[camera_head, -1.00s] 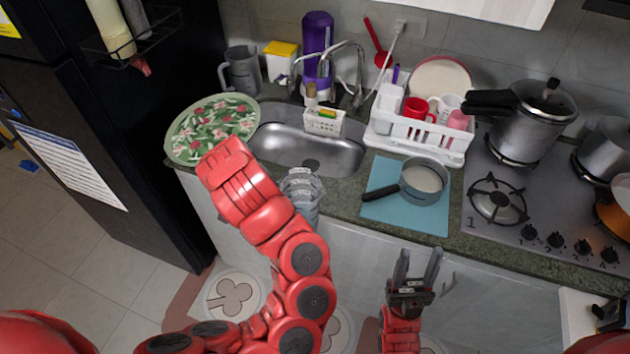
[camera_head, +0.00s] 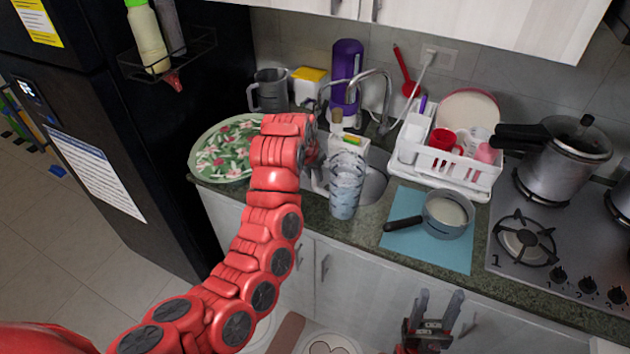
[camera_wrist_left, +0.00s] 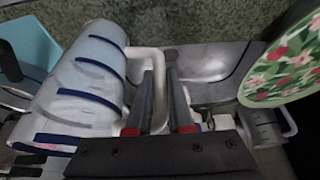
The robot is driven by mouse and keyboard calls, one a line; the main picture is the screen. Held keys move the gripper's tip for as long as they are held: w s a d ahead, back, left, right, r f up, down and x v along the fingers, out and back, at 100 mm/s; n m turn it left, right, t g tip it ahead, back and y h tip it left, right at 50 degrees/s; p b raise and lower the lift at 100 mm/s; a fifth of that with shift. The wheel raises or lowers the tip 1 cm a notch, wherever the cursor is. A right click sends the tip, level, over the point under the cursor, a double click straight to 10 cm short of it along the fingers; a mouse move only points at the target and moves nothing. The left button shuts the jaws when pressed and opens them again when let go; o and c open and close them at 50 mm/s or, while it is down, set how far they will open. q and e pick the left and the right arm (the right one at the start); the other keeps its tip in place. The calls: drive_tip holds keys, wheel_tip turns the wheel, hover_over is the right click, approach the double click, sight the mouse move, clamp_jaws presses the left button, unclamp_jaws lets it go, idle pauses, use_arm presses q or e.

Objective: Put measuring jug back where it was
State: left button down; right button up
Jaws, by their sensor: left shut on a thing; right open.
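A translucent measuring jug with blue marks (camera_head: 346,188) is in front of the sink in the head view, roughly upright and overlapping the basin and counter edge. It fills the left of the wrist view (camera_wrist_left: 85,85). My left gripper (camera_wrist_left: 158,88) is shut on its pale handle; in the head view my red arm largely hides the fingers. A second, grey jug (camera_head: 268,90) stands at the back left of the counter. My right gripper (camera_head: 436,308) is open and empty, low in front of the cabinets.
A floral plate (camera_head: 225,150) lies left of the sink (camera_head: 374,186). A faucet (camera_head: 385,95) and purple bottle (camera_head: 347,75) stand behind. A white dish rack (camera_head: 455,170), a pan (camera_head: 447,214) on a blue mat (camera_head: 407,246), and the stove (camera_head: 520,275) are to the right.

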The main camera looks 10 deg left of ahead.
sight(314, 181)
use_arm(q)
drive_tip(key=shift+d+f, duration=0.1)
wheel_tip(314, 181, down, 3)
drive_tip(key=p, duration=0.2)
drive_tip(key=shift+w+p, duration=0.1)
drive_tip(key=shift+p, duration=0.2)
drive_tip(key=shift+f, duration=0.2)
drive_tip(key=shift+f+b, duration=0.15)
drive_tip(key=shift+b, duration=0.15)
drive_tip(key=c, duration=0.8)
unclamp_jaws()
